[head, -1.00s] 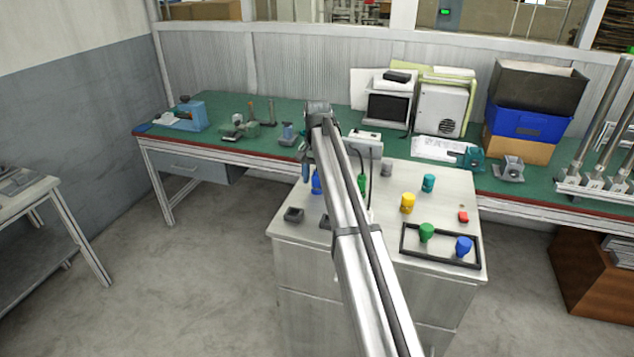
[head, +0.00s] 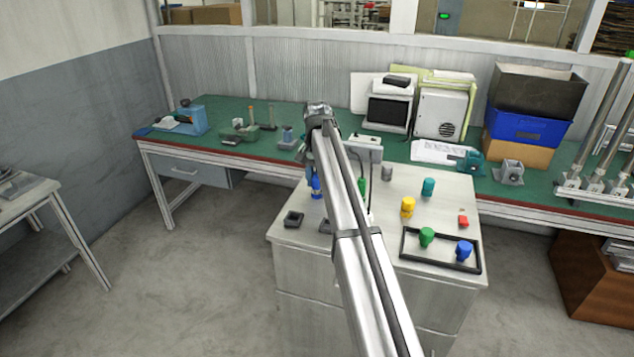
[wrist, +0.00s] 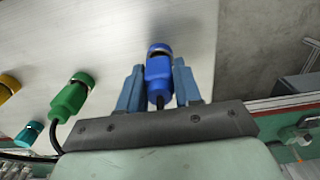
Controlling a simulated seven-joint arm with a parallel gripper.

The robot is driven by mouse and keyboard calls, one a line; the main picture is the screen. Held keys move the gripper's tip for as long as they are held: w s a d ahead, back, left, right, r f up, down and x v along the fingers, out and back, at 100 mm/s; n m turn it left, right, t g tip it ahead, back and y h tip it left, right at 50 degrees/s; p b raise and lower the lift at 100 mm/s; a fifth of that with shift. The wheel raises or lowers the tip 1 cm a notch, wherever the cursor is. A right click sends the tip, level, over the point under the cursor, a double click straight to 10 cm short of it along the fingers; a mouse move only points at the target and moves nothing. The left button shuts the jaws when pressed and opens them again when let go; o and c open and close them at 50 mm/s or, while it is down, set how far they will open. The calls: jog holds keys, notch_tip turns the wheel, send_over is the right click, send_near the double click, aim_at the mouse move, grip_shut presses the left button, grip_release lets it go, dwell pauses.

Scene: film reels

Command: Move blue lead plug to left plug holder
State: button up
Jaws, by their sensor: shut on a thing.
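The blue lead plug (head: 316,187) is near the back left of the grey cabinet top. My gripper (head: 313,178) is on it, mostly hidden by my arm in the head view. In the wrist view, my gripper (wrist: 158,72) has its two blue-grey fingers shut on either side of the blue plug (wrist: 158,76), whose black cable runs back under the gripper. Whether the plug is lifted I cannot tell. The left plug holder (head: 293,219), a dark square socket, is empty in front of the plug. A second dark holder (head: 325,226) is partly hidden by my arm.
Yellow (head: 407,207) and teal (head: 428,187) pieces stand further right. A black-rimmed tray (head: 403,247) holds a green and a blue piece. The cabinet's left edge is close to the left holder.

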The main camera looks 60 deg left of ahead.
aim_at(316, 177)
jog(key=r, duration=0.8)
jog(key=shift+s+d+r, duration=0.15)
jog(key=shift+s+r, duration=0.15)
jog(key=s+d+f, duration=0.2)
jog(key=s+d, duration=0.5)
jog(key=s, duration=0.3)
jog(key=shift+s+f, duration=0.15)
jog(key=shift+f, duration=2.95)
jog(key=shift+f, duration=0.6)
jog(key=o, duration=0.8)
jog(key=shift+c, duration=0.2)
jog(key=shift+r, duration=0.15)
notch_tip(316, 177, up, 11)
